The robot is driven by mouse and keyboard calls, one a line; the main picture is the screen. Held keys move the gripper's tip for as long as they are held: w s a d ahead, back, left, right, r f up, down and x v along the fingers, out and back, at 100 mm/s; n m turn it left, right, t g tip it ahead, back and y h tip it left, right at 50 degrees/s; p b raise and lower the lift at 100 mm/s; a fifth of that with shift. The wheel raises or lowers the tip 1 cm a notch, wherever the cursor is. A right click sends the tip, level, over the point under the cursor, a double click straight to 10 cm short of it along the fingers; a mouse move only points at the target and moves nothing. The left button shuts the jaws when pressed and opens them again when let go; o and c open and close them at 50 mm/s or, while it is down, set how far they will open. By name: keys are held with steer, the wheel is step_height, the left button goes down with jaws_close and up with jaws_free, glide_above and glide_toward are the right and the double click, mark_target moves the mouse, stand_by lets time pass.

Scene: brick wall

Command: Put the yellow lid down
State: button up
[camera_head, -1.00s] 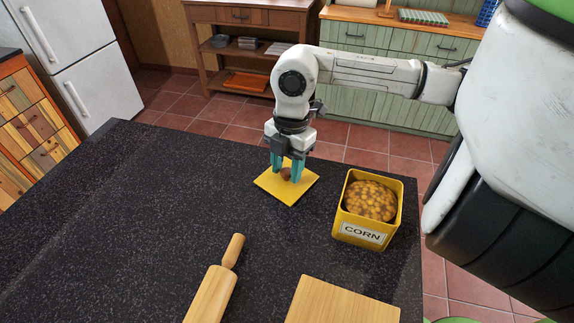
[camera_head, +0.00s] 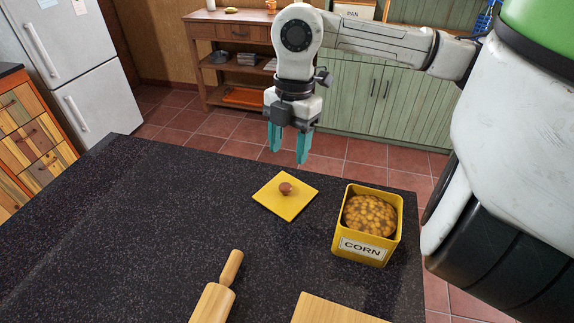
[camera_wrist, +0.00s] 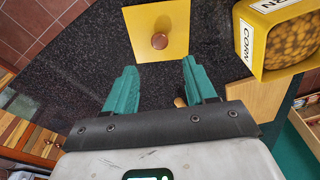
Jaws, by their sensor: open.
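The yellow lid (camera_head: 285,204) is a flat square with a round brown knob (camera_head: 286,188) on top. It lies flat on the dark countertop, to the left of the corn tin. In the wrist view the lid (camera_wrist: 157,22) shows beyond the fingertips. My gripper (camera_head: 290,157) has teal fingers, spread apart and empty, and it is above the lid, clear of the knob. In the wrist view the open gripper (camera_wrist: 156,72) has nothing between its fingers. The yellow corn tin (camera_head: 362,249) stands uncovered, filled with corn.
A rolling pin (camera_head: 214,299) and a wooden board (camera_head: 328,309) lie at the front of the dark countertop (camera_head: 120,220). The left part of the countertop is clear. Green cabinets (camera_head: 385,100) and a wooden shelf unit (camera_head: 228,54) stand beyond it.

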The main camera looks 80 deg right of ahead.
steer(key=shift+d+r, duration=0.1)
steer(key=shift+r, duration=1.2)
